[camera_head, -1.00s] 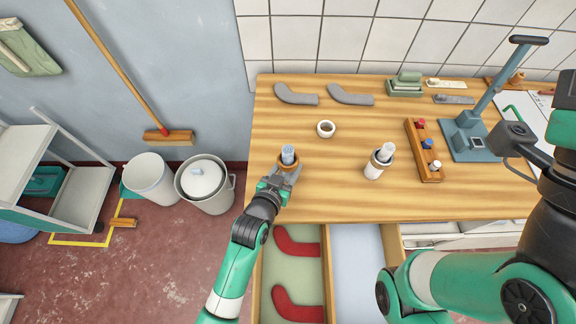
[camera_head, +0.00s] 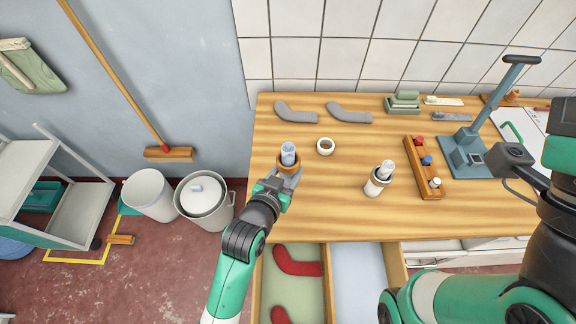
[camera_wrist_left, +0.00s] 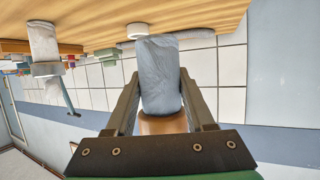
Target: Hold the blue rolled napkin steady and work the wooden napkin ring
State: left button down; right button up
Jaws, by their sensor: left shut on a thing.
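The blue rolled napkin (camera_head: 288,150) stands roughly upright near the table's left edge. The wooden napkin ring (camera_head: 288,168) is around its lower part in the head view. My left gripper (camera_head: 289,178) is shut on the napkin, close to the ring. In the left wrist view, its fingers (camera_wrist_left: 160,88) flank the napkin (camera_wrist_left: 160,65), and the brown ring (camera_wrist_left: 163,124) shows between them, partly hidden. The napkin appears raised off the table, though its lower end is hidden. My right arm is at the right; its gripper does not show.
A white ring (camera_head: 325,146) lies on the wooden table (camera_head: 330,210). Grey curved pieces (camera_head: 349,112) lie at the back. An open drawer (camera_head: 295,285) juts out in front.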

pick_arm(q)
notch_tip(320, 180, down, 5)
jog(key=shift+s+r, duration=0.1)
jog(key=shift+f, duration=1.3)
jog(key=shift+f, duration=0.2)
jog(key=shift+c, duration=2.3)
grip_release()
jog(key=shift+r+p, duration=0.3)
jog(key=shift+p, duration=0.05)
